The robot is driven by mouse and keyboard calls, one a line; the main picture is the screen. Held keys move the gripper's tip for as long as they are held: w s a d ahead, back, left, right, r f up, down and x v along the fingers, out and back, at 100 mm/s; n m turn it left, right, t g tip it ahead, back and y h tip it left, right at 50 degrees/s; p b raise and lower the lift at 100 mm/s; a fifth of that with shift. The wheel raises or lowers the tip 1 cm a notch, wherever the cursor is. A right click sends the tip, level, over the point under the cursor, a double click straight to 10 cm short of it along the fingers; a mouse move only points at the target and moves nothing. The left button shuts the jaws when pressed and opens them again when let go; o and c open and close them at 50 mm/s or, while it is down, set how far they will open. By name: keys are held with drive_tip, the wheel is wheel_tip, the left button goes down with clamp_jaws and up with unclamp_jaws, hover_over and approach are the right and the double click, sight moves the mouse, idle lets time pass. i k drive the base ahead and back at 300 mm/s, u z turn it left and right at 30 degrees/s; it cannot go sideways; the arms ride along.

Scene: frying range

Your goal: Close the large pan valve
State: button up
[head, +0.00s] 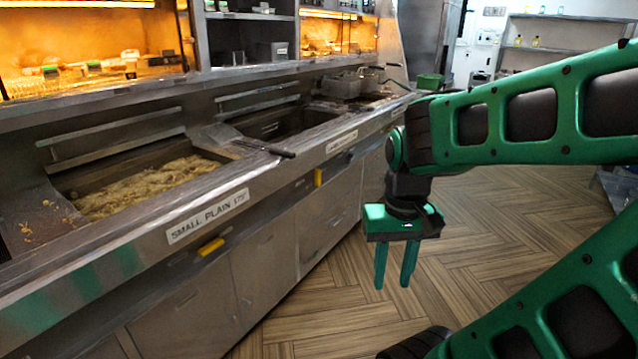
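A yellow valve handle (318,178) sits on the range front below a label (341,141) too small to read. Which one is the large pan valve is not legible, though the nearer one is under the small pan's label. The farther handle looks short and steep, the nearer one tilted along the panel. My gripper (394,284) points down over the floor, right of the range and apart from both handles. Its two green fingers are apart with nothing between them.
The steel range runs from the lower left to the back. A pan with pale fried bits (145,187) is at left, and a dark handle (264,148) juts over the front edge. Wooden floor (330,318) is clear beside the range. Shelves (565,32) stand far back.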

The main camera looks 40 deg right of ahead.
sight(318, 173)
drive_tip(key=z, duration=0.1)
drive_tip(key=i, duration=0.4)
drive_tip(key=z, duration=0.55)
drive_tip(key=i, duration=1.65)
drive_tip(key=u, duration=0.05)
